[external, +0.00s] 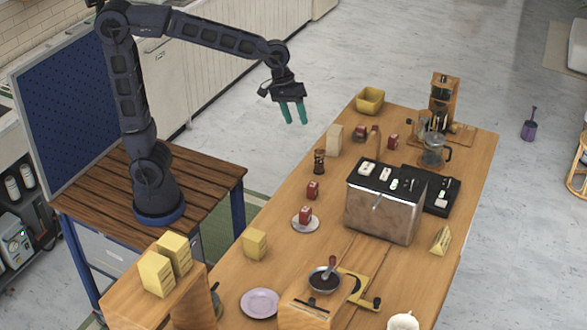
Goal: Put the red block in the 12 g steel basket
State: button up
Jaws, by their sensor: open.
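Several small red pieces are on the wooden cart top. One red block (312,190) stands on bare wood left of the steel machine, and another red block (305,215) is on a small pale saucer (297,226). Two more red pieces are farther back, one red piece (393,141) near the glass carafe and one (359,132) to its left. I cannot tell which is the task's block. No basket marked 12 g can be read; a dark round pan (316,284) with a handle rests on a wooden stand. My gripper (294,113) has teal fingers pointing down, open and empty, high up.
The steel machine (380,214) stands mid-cart as a tall obstacle. A glass carafe (433,156), a tall wooden-framed brewer (440,98) and a yellow bin (370,100) are at the back. A yellow block (255,243) and pink plate (261,303) are at the front left.

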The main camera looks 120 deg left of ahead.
jog(key=s+d+f+m, duration=0.2)
jog(key=s+d+m, duration=0.5)
jog(key=s+d, duration=0.3)
jog(key=s+d+f+m, duration=0.2)
jog(key=s+d+m, duration=0.6)
jog(key=s, duration=0.4)
jog(key=shift+d+m+t+y, duration=0.3)
jog(key=shift+d, duration=0.6)
